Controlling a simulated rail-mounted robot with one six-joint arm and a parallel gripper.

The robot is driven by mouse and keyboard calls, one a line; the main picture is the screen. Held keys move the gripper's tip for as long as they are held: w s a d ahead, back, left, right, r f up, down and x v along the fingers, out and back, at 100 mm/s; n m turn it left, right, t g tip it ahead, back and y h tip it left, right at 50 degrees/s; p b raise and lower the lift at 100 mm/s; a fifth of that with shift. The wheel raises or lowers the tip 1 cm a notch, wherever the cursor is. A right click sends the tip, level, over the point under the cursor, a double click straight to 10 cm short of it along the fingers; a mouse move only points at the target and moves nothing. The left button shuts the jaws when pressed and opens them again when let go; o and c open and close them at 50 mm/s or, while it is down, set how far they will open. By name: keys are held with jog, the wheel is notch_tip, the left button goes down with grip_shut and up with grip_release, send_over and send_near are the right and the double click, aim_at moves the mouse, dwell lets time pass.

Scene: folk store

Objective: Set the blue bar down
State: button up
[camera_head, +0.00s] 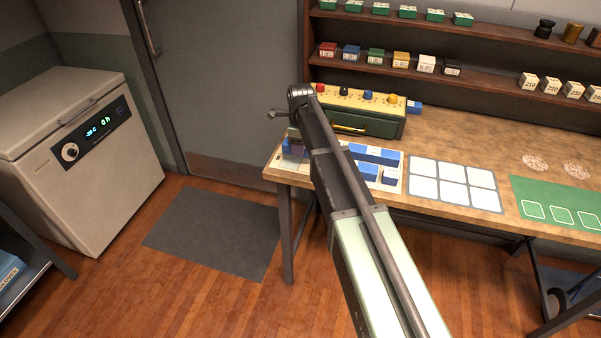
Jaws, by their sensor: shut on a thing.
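My gripper (293,136) is small in view at the left end of the workbench, partly hidden by my own arm. It is shut on a blue bar (292,148), of which only a small part shows. The bar is over or at the left part of a pale mat (393,186); I cannot tell whether it touches the surface. Other blue blocks lie on this mat to the right of my arm: a long one (376,155), a shorter one (367,171) and a small one (389,178).
A green box with coloured knobs (372,127) stands behind the mat, with a blue piece (414,107) at its right end. A white-celled mat (453,184) and a green mat (565,197) lie to the right. Shelves (480,77) hold small boxes above the bench.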

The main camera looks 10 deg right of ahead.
aim_at(301, 163)
jog(key=shift+f, duration=0.15)
notch_tip(301, 163, down, 4)
jog(key=b, duration=0.4)
jog(key=shift+f, duration=0.25)
jog(key=shift+r, duration=0.3)
jog(key=shift+f, duration=0.3)
jog(key=o, duration=0.9)
jog(key=shift+r, duration=0.1)
jog(key=shift+o, duration=0.2)
